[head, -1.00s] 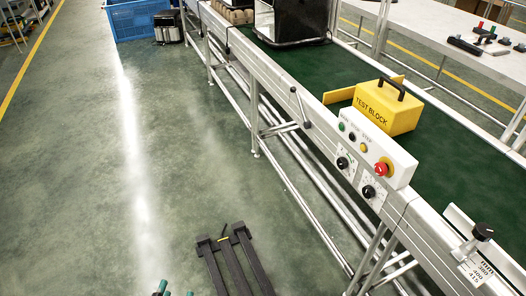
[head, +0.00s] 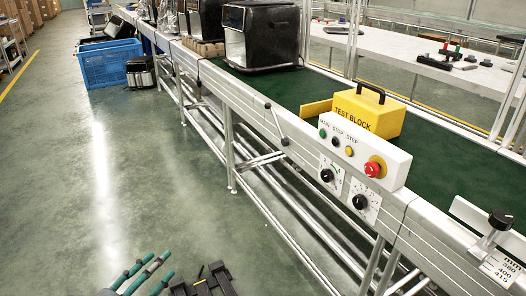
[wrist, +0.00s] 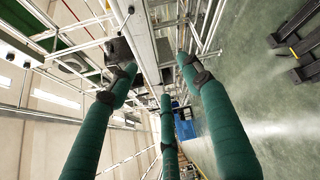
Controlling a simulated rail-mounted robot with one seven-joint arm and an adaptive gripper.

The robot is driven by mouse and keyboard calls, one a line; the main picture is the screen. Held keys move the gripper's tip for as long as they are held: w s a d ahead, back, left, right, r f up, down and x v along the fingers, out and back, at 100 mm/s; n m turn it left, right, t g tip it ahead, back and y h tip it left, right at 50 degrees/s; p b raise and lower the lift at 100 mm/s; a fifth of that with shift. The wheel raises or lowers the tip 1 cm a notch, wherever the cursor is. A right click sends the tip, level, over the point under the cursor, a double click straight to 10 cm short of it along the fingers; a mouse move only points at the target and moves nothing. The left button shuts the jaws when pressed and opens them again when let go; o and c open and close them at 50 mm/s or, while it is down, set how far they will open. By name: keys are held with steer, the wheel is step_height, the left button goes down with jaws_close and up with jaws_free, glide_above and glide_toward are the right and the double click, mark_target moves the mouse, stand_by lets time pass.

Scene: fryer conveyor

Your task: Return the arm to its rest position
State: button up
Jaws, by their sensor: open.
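My gripper (head: 145,274) shows at the bottom edge of the head view, left of centre. It has green padded fingers and is over the floor, to the left of the conveyor and clear of it. In the wrist view the fingers of my gripper (wrist: 158,76) stand spread apart with nothing between them. The rest of the arm is out of view.
The conveyor (head: 240,95) runs along the right, carrying a yellow test block (head: 365,110) and a black fryer (head: 262,35). A control box (head: 350,150) is on its near side. A blue crate (head: 107,65) stands at the back left. The aisle floor (head: 100,180) is clear.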

steer(key=w+d+r+m+g+h+b, duration=0.2)
steer(key=w+d+m+h+b, duration=0.3)
steer(key=w+d+m+b, duration=0.9)
steer(key=w+d+r+m+g+h+b, duration=0.2)
steer(key=w+d+m+b, duration=0.1)
steer(key=d, duration=0.5)
steer(key=w+d+r+m+g+h+b, duration=0.2)
steer(key=w+d+m+b, duration=0.2)
steer(key=d, duration=0.5)
steer(key=shift+w+d+r+m, duration=0.3)
steer(key=shift+w+m, duration=0.15)
steer(key=shift+m, duration=0.05)
